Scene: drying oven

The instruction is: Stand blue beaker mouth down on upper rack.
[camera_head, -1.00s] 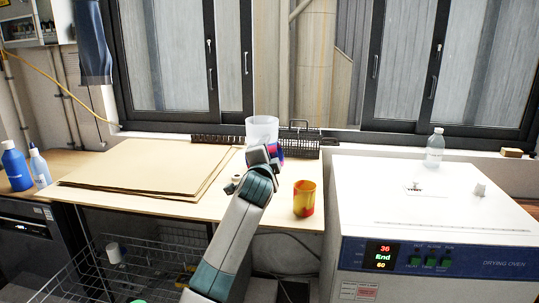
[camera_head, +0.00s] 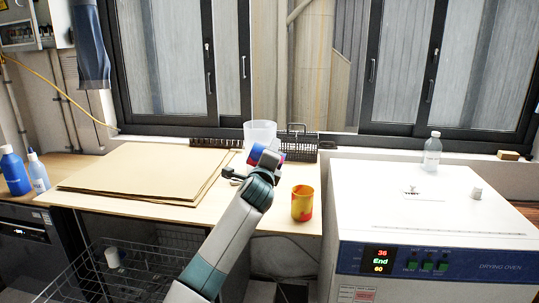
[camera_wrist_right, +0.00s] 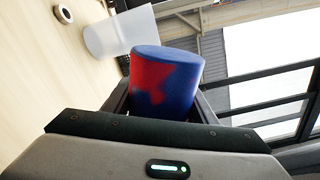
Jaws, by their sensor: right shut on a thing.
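The blue beaker, with red patches, shows partly behind my gripper in the head view (camera_head: 256,152) and large in the right wrist view (camera_wrist_right: 168,78). My right gripper (camera_head: 268,157) is shut on it above the back of the wooden bench, its fingers on either side of the beaker (camera_wrist_right: 162,98). The beaker's smooth blue end faces away from the wrist; I cannot clearly tell which end is the mouth. A wire rack (camera_head: 75,284) is at the lower left, below bench level, with a white cup (camera_head: 112,257) in it. My left gripper is not in view.
A yellow-red beaker (camera_head: 302,203) stands on the bench right of my arm. A translucent container (camera_head: 260,133) and a black wire basket (camera_head: 300,144) stand behind. Cardboard sheets (camera_head: 140,172) cover the bench's left. The drying oven (camera_head: 430,225) is at right.

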